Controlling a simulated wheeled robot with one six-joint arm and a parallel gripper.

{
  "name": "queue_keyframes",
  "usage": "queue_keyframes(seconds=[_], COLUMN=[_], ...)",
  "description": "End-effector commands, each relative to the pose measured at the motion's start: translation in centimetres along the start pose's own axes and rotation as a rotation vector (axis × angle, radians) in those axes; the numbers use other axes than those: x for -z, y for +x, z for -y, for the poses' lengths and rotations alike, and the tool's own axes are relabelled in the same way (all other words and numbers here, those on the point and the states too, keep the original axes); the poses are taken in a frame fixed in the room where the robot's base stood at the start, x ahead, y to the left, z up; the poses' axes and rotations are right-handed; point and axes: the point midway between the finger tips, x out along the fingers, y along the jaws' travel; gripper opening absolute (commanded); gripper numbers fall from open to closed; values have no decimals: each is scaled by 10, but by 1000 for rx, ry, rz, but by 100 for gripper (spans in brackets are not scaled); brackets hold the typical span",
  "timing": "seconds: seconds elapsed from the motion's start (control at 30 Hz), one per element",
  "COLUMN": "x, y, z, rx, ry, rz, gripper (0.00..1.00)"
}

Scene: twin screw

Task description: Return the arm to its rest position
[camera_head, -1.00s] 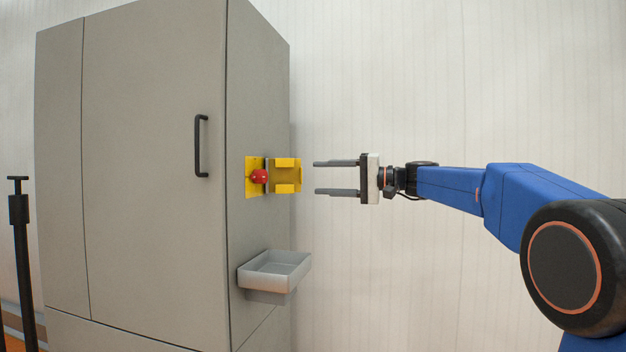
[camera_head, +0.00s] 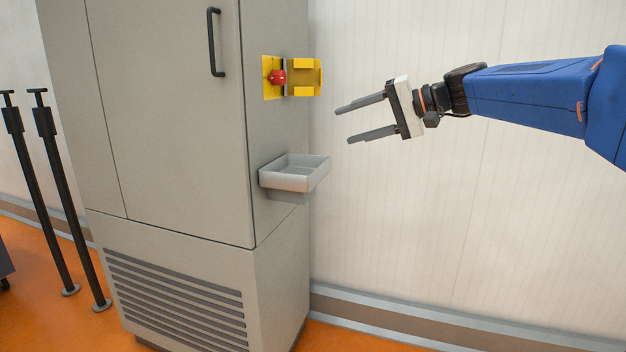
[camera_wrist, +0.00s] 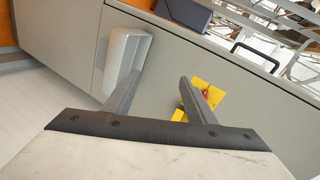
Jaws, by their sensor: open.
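My gripper (camera_head: 341,126) is open and empty in the head view. It is in free air to the right of the grey cabinet (camera_head: 180,130), its fingers pointing left and slightly down. My blue arm reaches in from the right edge. On the cabinet's side are a yellow plate with a red knob (camera_head: 277,77) and a yellow bracket (camera_head: 304,77), a gap away from the fingertips. In the wrist view the two fingers (camera_wrist: 158,90) are spread with nothing between them. The yellow part (camera_wrist: 206,92) shows partly behind the right finger there.
A grey tray (camera_head: 293,177) juts from the cabinet side below the yellow parts; it also shows in the wrist view (camera_wrist: 127,60). Black posts (camera_head: 70,200) stand on the orange floor at left. The space before the pale wall (camera_head: 440,210) is clear.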

Motion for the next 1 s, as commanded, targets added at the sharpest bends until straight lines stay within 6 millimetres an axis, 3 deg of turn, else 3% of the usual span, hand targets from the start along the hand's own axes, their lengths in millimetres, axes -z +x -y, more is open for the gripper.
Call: queue_keyframes(seconds=[0.1, 0.37, 0.6, 0.8, 1.0], x=[-46, -139, -220, -282, -329], y=[-11, -44, -84, -122, -155], z=[-34, -121, -206, -276, -336], rx=[-125, -398, -641, -834, -994], ry=[-20, -78, -156, -240, -326], rz=[3, 9, 16, 22, 29], gripper=[51, 51, 51, 51, 51])
